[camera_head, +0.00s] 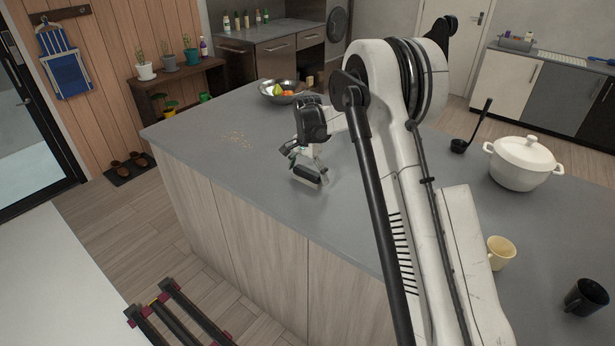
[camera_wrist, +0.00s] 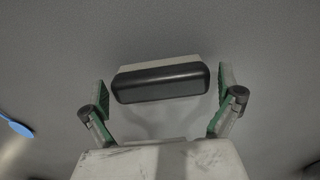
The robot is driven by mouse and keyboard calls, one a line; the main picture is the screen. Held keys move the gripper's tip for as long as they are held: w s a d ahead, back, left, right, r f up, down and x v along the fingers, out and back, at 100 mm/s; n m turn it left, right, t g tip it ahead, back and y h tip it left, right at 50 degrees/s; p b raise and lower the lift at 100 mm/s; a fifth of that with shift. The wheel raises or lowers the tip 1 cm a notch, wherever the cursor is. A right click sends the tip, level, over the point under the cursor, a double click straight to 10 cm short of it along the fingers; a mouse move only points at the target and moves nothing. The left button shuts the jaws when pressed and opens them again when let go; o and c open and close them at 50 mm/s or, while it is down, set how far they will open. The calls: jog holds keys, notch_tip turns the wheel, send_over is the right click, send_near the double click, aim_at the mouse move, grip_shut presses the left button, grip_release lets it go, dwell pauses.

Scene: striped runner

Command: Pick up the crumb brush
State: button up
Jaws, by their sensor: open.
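The crumb brush (camera_head: 309,176) lies on the grey counter near its front edge. It has a dark rounded top and a pale lower part. In the wrist view the crumb brush (camera_wrist: 160,82) lies crosswise between the fingertips. My gripper (camera_head: 303,160) is over the brush, pointing down. In the wrist view my gripper (camera_wrist: 160,92) is open, with one green-lined finger past each end of the brush. A gap shows at both ends, so neither finger appears to touch it.
Crumbs (camera_head: 239,138) are scattered on the counter (camera_head: 200,120) to the left. A fruit bowl (camera_head: 279,93) stands behind my gripper. A white pot (camera_head: 522,163), ladle (camera_head: 461,145), yellow mug (camera_head: 500,252) and black mug (camera_head: 586,297) stand to the right. The counter between crumbs and brush is clear.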

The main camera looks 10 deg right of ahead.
aim_at(308, 170)
jog(key=c, duration=1)
jog(key=shift+r, duration=0.1)
jog(key=shift+r, duration=0.5)
notch_tip(308, 170, up, 3)
jog(key=shift+f+b, duration=0.15)
jog(key=shift+b, duration=0.25)
jog(key=s+a+r, duration=0.2)
jog(key=a, duration=0.1)
jog(key=s+a+r, duration=0.2)
jog(key=a, duration=0.1)
jog(key=s+a+r+b, duration=0.1)
jog(key=s+a+r, duration=0.1)
jog(key=a+r, duration=0.1)
jog(key=shift+s+a+r, duration=0.1)
jog(key=shift+s+a, duration=0.05)
jog(key=shift+a, duration=0.3)
